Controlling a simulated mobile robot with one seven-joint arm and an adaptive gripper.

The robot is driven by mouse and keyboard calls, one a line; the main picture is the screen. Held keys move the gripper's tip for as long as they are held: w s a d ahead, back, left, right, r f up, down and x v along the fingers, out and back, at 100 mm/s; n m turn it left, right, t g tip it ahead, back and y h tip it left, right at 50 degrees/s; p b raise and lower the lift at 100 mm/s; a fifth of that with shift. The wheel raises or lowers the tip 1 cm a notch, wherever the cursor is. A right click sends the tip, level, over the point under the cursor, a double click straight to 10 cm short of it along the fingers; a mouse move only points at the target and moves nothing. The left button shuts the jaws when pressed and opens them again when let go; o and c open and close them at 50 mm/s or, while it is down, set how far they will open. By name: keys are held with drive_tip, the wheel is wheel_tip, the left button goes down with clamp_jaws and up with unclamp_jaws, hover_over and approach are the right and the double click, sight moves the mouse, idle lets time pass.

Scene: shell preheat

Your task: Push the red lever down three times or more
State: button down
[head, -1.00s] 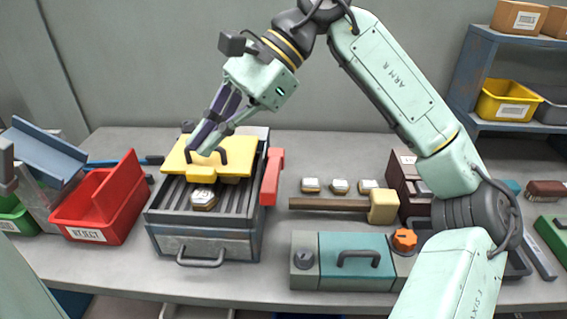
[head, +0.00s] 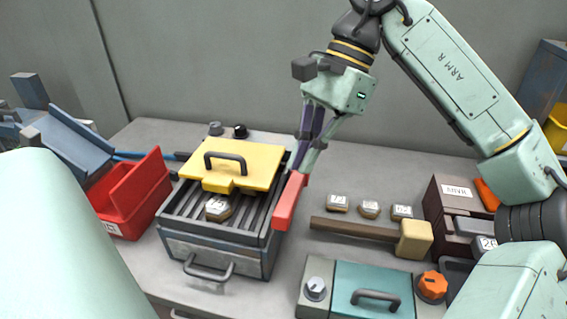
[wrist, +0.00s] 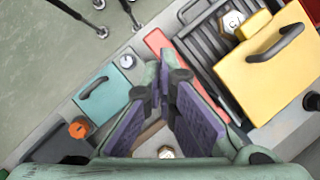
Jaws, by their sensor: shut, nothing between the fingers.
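The red lever (head: 290,201) is attached along the right side of a grey ribbed machine (head: 262,262) with a yellow lid. My gripper (head: 304,168) is shut and empty, pointing down at the lever's far end in the head view. Whether the fingertips touch the lever or hang just above it, I cannot tell. In the wrist view the red lever (wrist: 157,42) shows just beyond the fingertips (wrist: 165,55) of my gripper. The yellow lid (head: 262,160) has a dark handle and covers the back of the ribbed bed. A labelled shell-like piece (head: 219,207) lies on the bed in front of it.
Right of the lever are several small labelled pieces (head: 369,209) and a wooden mallet (head: 414,240). A teal box (head: 345,283) with an orange knob (head: 432,286) stands at the front. A red bin (head: 130,195) stands left of the machine. Bare table lies behind the small pieces.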

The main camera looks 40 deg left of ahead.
sight(293, 208)
drive_tip(key=b+x, duration=0.2)
drive_tip(key=x, duration=0.2)
drive_tip(key=shift+f, duration=0.4)
drive_tip(key=shift+b+x, duration=0.75)
drive_tip(key=shift+b, duration=0.1)
drive_tip(key=shift+s+r, duration=0.1)
drive_tip(key=shift+s, duration=0.05)
wheel_tip(293, 208, down, 5)
drive_tip(key=b, duration=0.3)
drive_tip(key=shift+r+b, duration=0.2)
drive_tip(key=shift+b, duration=0.1)
drive_tip(key=shift+r, duration=0.15)
